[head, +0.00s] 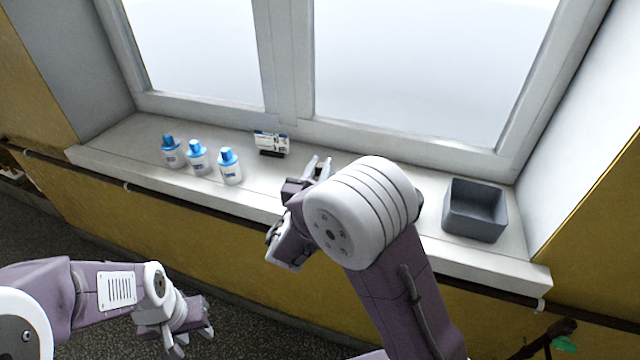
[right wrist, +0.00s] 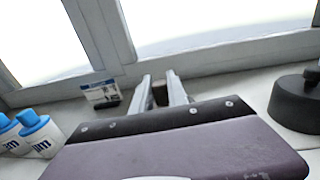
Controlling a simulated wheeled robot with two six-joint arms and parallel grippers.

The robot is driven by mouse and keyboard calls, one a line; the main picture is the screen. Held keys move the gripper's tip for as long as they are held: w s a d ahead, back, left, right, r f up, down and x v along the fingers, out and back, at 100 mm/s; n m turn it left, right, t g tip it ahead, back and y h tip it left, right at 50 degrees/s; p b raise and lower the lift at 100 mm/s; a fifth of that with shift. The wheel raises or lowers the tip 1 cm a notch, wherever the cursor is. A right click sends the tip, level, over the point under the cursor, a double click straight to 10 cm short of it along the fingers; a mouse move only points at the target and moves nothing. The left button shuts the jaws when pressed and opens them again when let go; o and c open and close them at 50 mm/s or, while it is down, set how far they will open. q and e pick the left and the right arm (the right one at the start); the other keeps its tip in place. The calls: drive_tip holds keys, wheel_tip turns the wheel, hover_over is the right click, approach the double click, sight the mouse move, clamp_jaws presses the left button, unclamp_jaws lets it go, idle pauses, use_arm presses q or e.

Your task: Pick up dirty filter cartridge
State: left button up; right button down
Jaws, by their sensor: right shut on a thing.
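My right gripper (head: 318,168) is over the window sill, near its middle, with its fingers pointing toward the window. In the right wrist view its two fingers (right wrist: 161,84) are closed on a small dark brown thing (right wrist: 160,95), which I take to be the dirty filter cartridge. Only a small part of it shows; my gripper hides the rest. In the head view I cannot make it out clearly. I cannot tell whether it touches the sill. My left gripper (head: 194,343) hangs low at the left, over the floor, with its fingers apart and empty.
Several white bottles with blue caps (head: 229,168) stand on the left of the sill (head: 125,150). A small white and blue box (head: 271,143) is by the window. A grey open bin (head: 476,232) stands at the right. A black round object (right wrist: 296,103) is right of my right gripper.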

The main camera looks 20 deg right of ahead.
idle(0.5)
wheel_tip(320, 180, up, 18)
drive_tip(key=p, duration=0.4)
drive_tip(key=shift+p, duration=0.4)
